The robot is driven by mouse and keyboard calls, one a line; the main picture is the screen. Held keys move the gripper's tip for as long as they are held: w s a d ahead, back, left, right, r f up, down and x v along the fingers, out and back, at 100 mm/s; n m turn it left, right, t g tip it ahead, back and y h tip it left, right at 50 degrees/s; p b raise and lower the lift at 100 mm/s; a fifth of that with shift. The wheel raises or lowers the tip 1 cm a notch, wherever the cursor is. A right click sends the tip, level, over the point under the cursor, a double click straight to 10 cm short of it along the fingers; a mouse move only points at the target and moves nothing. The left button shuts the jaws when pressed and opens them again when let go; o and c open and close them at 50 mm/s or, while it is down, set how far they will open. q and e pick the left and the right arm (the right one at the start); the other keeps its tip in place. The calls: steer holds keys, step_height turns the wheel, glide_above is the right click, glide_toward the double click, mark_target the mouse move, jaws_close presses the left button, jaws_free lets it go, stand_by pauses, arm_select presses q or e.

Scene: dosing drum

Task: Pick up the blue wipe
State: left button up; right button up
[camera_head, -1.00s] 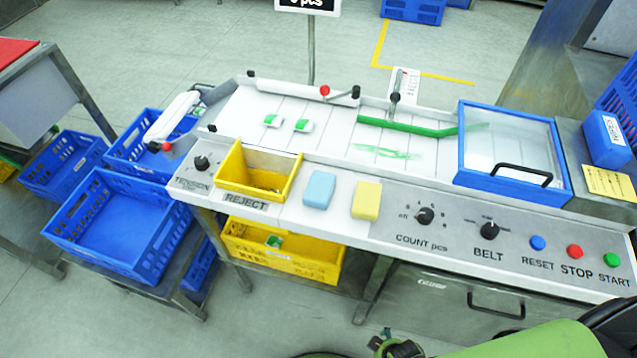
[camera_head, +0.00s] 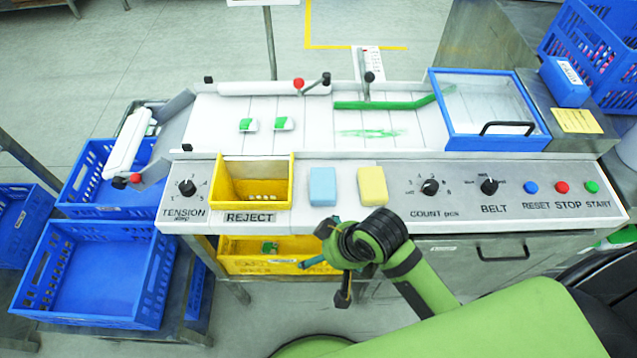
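The blue wipe (camera_head: 322,187) is a light blue, rounded pad lying on the front panel of the machine, right of the yellow reject bin. A similar yellow pad (camera_head: 372,186) lies just right of it, a small gap apart. My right gripper (camera_head: 333,263) is in front of the panel's front edge, below the blue wipe in the picture and not touching it. Its dark fingers appear spread, with nothing seen held between them. My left gripper is not in view.
The reject bin (camera_head: 254,184) sits left of the wipe. Knobs and the red stop button (camera_head: 562,188) line the panel to the right. A yellow crate (camera_head: 262,257) stands below. A blue-framed clear cover (camera_head: 488,108) is at the back right.

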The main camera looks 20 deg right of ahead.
steer(key=w+a+r, duration=0.1)
steer(key=w+a, duration=0.1)
steer(key=w+a+r+g, duration=0.1)
steer(key=w, duration=0.1)
steer(key=w+a+r+g, duration=0.1)
steer(key=w+a, duration=0.1)
steer(key=w, duration=0.1)
steer(key=shift+a+r, duration=0.3)
step_height(320, 180, up, 6)
steer(key=m+g+h, duration=0.2)
steer(key=m+h, duration=0.1)
steer(key=m, duration=0.2)
glide_above(329, 183)
steer(key=shift+s, duration=0.15)
steer(key=shift+d+f+m, duration=0.1)
steer(key=shift+m, duration=0.3)
steer(key=shift+f, duration=0.35)
steer(key=f+p, duration=0.2)
steer(key=f, duration=0.4)
steer(key=shift+w, duration=0.2)
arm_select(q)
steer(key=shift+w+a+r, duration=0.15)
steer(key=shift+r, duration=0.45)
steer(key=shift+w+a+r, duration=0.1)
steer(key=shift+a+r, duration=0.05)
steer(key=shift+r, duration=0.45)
arm_select(e)
steer(key=c, duration=0.8)
